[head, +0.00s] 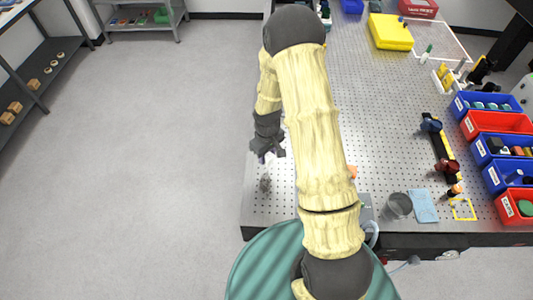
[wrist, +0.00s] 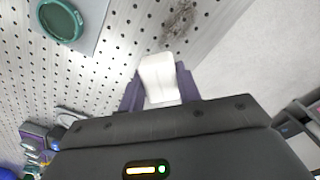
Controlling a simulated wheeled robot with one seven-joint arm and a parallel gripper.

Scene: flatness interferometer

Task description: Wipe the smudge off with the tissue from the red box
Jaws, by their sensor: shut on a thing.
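My gripper (head: 266,155) is over the left edge of the perforated metal table, pointing down. In the wrist view it (wrist: 160,92) is shut on a folded white tissue (wrist: 158,78), which sticks out past the fingertips. The smudge (head: 265,183) is a dark grey patch on the tabletop, just nearer than the gripper. It also shows in the wrist view (wrist: 179,22), ahead of the tissue and apart from it in the picture.
A grey plate with a round teal-rimmed part (wrist: 62,20) lies left of the smudge in the wrist view. A yellow case (head: 390,32), blue and red bins (head: 497,122), a metal cup (head: 398,206) and a blue cloth (head: 424,206) are on the right. The table's left edge is close by.

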